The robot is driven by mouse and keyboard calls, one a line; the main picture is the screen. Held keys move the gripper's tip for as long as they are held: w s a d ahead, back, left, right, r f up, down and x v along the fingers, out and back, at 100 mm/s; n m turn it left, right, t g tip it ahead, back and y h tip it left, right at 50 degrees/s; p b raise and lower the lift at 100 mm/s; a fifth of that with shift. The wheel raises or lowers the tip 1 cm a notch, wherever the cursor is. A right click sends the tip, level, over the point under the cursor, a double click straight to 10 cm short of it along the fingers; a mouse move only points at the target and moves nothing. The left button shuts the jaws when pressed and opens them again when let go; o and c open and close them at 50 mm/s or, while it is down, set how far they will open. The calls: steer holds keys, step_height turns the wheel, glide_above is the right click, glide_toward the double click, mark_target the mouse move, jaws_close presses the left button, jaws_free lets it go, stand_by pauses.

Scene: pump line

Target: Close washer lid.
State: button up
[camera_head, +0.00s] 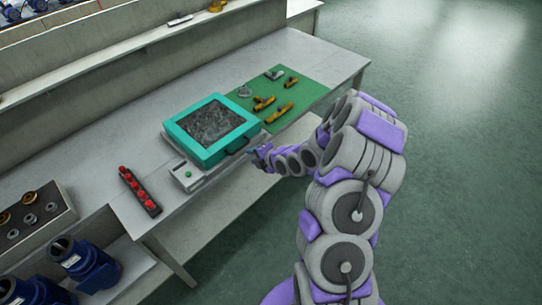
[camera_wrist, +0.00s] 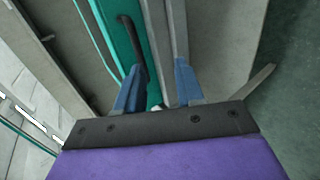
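A black handle (camera_wrist: 133,48) is on the lid's teal front edge. My gripper (camera_head: 258,151) is at the washer's front right, close to the handle. In the wrist view its two blue fingers (camera_wrist: 158,84) are spread apart with teal and grey edges beyond the gap. I see nothing clamped between them.
A green mat (camera_head: 296,98) with several brass fittings lies right of the washer. Blue pumps (camera_head: 85,265) stand on a lower shelf at left. Open floor (camera_head: 450,120) lies to the right.

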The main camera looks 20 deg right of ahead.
steer(key=p+v, duration=0.1)
steer(key=v, duration=1)
steer(key=shift+r+p, duration=0.25)
steer(key=shift+p, duration=0.15)
steer(key=shift+w+a, duration=0.1)
steer(key=shift+a, duration=0.05)
steer(key=shift+r, duration=0.1)
steer(key=s+r+m+g+h, duration=0.65)
steer(key=s+r+m, duration=0.5)
steer(key=s, duration=0.25)
steer(key=s+a+r+m+g, duration=0.2)
steer(key=s+a+m, duration=0.1)
steer(key=s, duration=0.4)
steer(key=s+a+r+m+g+y, duration=0.1)
steer(key=s+a+r+m, duration=0.2)
steer(key=s, duration=0.4)
steer(key=s+a+r+m+g+y, duration=0.1)
steer(key=s+a+r+m+g, duration=0.1)
steer(key=s+a+m, duration=0.3)
steer(key=shift+s+a+r+g, duration=0.15)
steer(key=shift+s+a+g, duration=0.15)
steer(key=shift+s, duration=0.9)
